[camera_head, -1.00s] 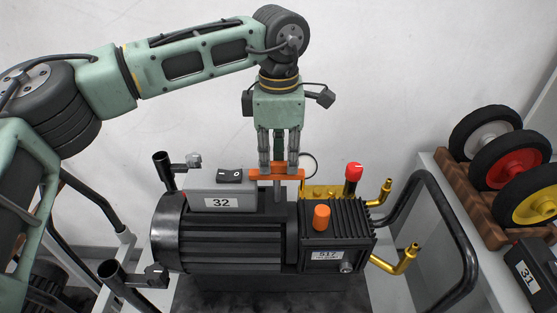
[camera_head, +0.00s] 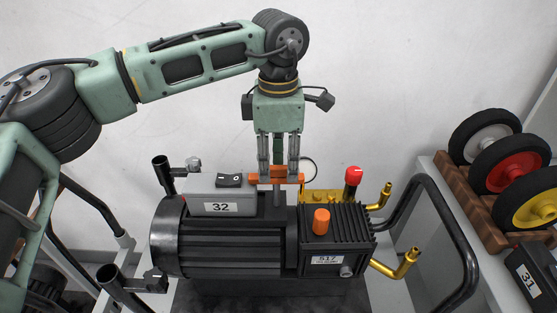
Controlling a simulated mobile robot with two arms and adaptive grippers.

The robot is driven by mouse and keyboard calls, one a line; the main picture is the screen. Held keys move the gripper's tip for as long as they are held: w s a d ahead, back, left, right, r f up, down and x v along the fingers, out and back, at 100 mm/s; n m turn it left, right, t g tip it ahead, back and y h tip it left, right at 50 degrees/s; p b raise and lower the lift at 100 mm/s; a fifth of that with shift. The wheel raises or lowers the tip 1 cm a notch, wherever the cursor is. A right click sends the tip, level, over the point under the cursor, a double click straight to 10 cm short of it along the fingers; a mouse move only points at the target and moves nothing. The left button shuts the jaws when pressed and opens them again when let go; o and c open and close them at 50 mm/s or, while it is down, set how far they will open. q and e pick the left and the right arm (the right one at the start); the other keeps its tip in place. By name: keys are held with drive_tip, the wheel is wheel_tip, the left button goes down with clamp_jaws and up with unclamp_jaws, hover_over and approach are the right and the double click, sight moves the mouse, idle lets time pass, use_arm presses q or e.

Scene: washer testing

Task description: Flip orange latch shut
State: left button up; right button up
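The orange latch (camera_head: 276,180) is a T-shaped piece with a wide orange crossbar on a grey stem, standing up at the back of the black pump (camera_head: 235,240). My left gripper (camera_head: 278,170) comes straight down from above onto the crossbar. Its two fingers are apart, with their tips at the crossbar, one toward each side. I cannot tell whether the tips touch it. My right gripper is not in view.
The pump carries a black switch (camera_head: 229,180), an orange cap (camera_head: 321,221), a red knob (camera_head: 353,175) and brass pipes (camera_head: 397,264). A black tubular handle (camera_head: 466,250) curves at its right. Several wheels (camera_head: 515,165) stand on a rack at far right.

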use_arm(q)
wheel_tip(320, 180, up, 12)
idle(0.4)
